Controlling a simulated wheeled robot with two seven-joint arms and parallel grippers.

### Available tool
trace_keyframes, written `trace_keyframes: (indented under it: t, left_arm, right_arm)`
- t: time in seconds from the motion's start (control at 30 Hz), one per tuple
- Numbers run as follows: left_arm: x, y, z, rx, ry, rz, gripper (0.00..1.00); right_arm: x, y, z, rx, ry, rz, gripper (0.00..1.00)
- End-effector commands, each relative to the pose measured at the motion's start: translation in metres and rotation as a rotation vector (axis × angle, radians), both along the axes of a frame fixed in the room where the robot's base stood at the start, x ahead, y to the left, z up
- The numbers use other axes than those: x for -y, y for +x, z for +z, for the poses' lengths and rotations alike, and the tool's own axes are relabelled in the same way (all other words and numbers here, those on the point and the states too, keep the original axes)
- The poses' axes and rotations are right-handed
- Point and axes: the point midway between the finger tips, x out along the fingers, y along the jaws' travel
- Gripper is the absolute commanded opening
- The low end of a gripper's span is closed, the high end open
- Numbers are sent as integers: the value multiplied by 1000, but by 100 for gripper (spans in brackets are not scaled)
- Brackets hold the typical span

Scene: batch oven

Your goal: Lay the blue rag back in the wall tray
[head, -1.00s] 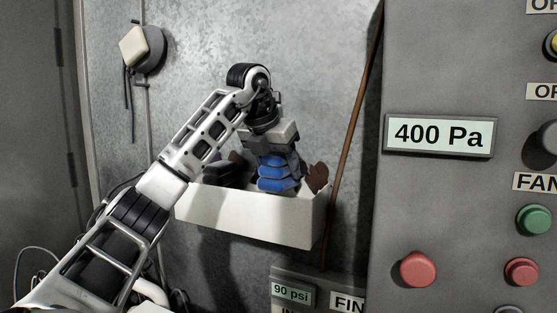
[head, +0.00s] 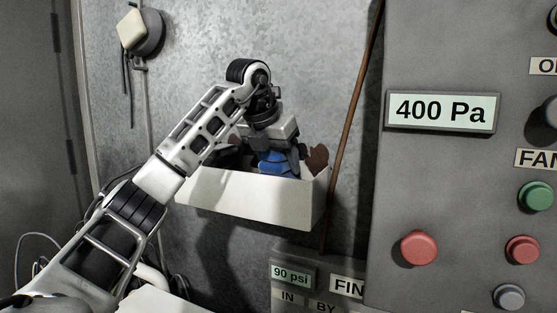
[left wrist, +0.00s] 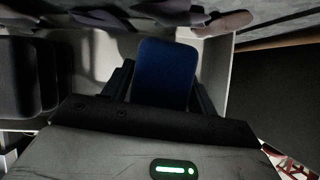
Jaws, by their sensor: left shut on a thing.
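The blue rag (head: 272,161) is in my left gripper (head: 277,158), which points down into the white wall tray (head: 250,202). The rag's lower part is hidden behind the tray's front wall. In the left wrist view the blue rag (left wrist: 166,73) sits between the two fingers of the left gripper (left wrist: 160,85), with the tray's pale wall (left wrist: 216,70) around it. I cannot tell whether the rag touches the tray floor. My right gripper is not in view.
A brown glove-like item (head: 317,158) sticks up at the tray's right end, and dark items lie at its left. A brown rod (head: 350,130) leans right of the tray. A grey control panel (head: 450,190) with buttons stands at the right.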

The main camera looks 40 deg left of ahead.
Motion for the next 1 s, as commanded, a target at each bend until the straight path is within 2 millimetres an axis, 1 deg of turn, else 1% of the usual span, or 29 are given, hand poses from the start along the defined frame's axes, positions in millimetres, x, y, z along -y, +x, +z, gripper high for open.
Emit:
trace_keyframes:
  t: [0.53, 0.57, 0.6, 0.63, 1.0]
  left_arm:
    - [0, 0, -9, 0, 0, 0, 40]
    - [0, 0, -8, 1, 0, 0, 63]
    - [0, 0, -8, 1, 0, 0, 74]
    - [0, 0, -8, 0, 0, 0, 83]
    - [0, 0, -8, 0, 0, 0, 83]
  right_arm:
    - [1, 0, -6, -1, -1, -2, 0]
    - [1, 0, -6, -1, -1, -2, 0]
    - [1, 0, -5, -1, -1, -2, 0]
    - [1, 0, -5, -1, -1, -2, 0]
    - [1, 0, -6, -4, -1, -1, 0]
